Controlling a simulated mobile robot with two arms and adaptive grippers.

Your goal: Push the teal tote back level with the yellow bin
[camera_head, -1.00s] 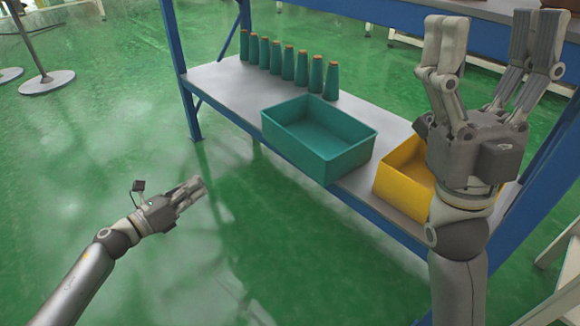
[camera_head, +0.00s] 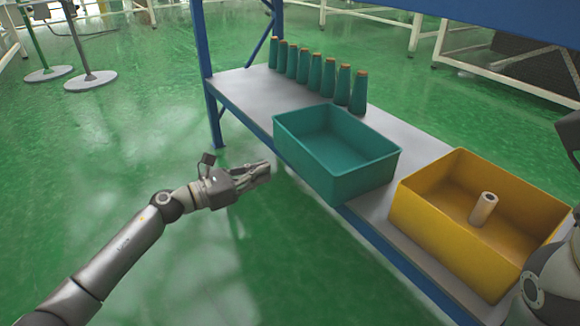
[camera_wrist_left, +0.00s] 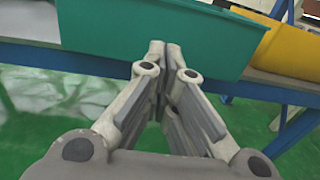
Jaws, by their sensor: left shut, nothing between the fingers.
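The teal tote (camera_head: 345,180) stands on the shelf, its front corner sticking out past the shelf's front edge. The yellow bin (camera_head: 440,225) stands to its right, with a pale cylinder (camera_head: 484,209) inside. My left gripper (camera_head: 267,171) is shut and empty, in front and to the left of the tote. In the left wrist view its closed fingertips (camera_wrist_left: 165,46) point at the tote's side (camera_wrist_left: 200,45); whether they touch it I cannot tell. Of my right arm only parts show at the right edge, and its fingers are out of frame.
A row of several teal cones (camera_head: 318,76) with orange tops stands along the back of the grey shelf (camera_head: 245,93). A blue post (camera_head: 203,60) rises at the shelf's left end. Green floor (camera_head: 120,140) is open in front and to the left.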

